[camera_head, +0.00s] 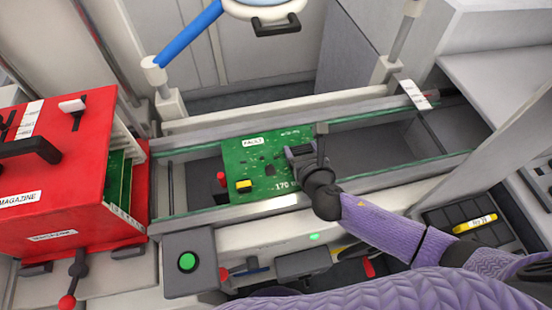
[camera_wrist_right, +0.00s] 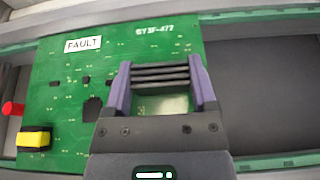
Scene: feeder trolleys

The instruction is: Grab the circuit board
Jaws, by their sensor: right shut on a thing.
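The green circuit board (camera_head: 240,162) lies flat across the two rails of the conveyor, with a white FAULT label at its far left. In the right wrist view the board (camera_wrist_right: 60,100) fills the left and middle. My right gripper (camera_head: 301,153) is over the board's right part. Its purple fingers (camera_wrist_right: 160,82) are shut on a dark ribbed block on the board. The palm hides some of the board's near right area. My left gripper is not in view.
A red magazine (camera_head: 75,185) with green boards in it stands left of the conveyor. A green button box (camera_head: 190,263) sits in front. The conveyor bed (camera_head: 370,145) right of the board is empty. A blue-armed lamp (camera_head: 190,35) hangs behind.

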